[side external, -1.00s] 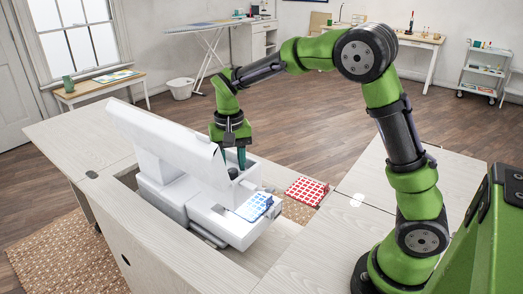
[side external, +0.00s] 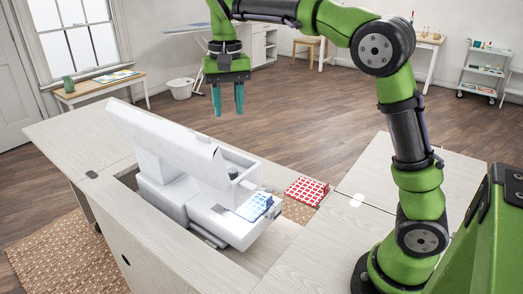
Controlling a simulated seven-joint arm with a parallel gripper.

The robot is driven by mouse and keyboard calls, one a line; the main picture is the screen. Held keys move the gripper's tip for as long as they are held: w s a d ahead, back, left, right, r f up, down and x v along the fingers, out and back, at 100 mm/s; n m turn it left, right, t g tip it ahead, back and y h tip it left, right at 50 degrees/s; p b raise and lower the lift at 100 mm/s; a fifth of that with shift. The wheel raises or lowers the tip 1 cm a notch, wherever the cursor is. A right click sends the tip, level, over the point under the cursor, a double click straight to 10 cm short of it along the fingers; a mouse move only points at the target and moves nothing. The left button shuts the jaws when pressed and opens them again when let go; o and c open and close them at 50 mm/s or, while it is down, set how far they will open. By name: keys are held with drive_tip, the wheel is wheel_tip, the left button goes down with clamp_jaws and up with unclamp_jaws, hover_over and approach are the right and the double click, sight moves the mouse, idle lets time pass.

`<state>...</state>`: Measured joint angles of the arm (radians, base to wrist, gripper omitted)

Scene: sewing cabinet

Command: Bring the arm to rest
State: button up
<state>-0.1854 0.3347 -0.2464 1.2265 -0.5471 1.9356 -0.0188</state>
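My gripper (side external: 228,108) hangs above and behind the white sewing machine (side external: 180,160), pointing down. Its two teal fingers are apart with nothing between them. It is clear of the machine and touches nothing. A dark round part (side external: 233,173) shows in the open compartment at the machine's right end. A blue-and-white patterned piece (side external: 254,206) lies on the machine's bed at the front right.
The machine is set into the opening of a pale wooden cabinet (side external: 70,140). A red-and-white checked piece (side external: 306,191) lies right of the machine. A white bin (side external: 180,88), an ironing board and side tables stand farther back. The air around my gripper is free.

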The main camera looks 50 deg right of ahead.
drive_tip(key=s+a+f+n+t+y, duration=0.1)
drive_tip(key=s+f+t, duration=0.2)
drive_tip(key=s, duration=0.7)
drive_tip(key=s+a+f+n+t+y, duration=0.1)
drive_tip(key=s+f+n+t, duration=0.1)
drive_tip(key=s, duration=0.8)
drive_tip(key=shift+a+f+n+t, duration=0.3)
drive_tip(key=shift+a+f+t, duration=0.15)
drive_tip(key=shift+t, duration=0.65)
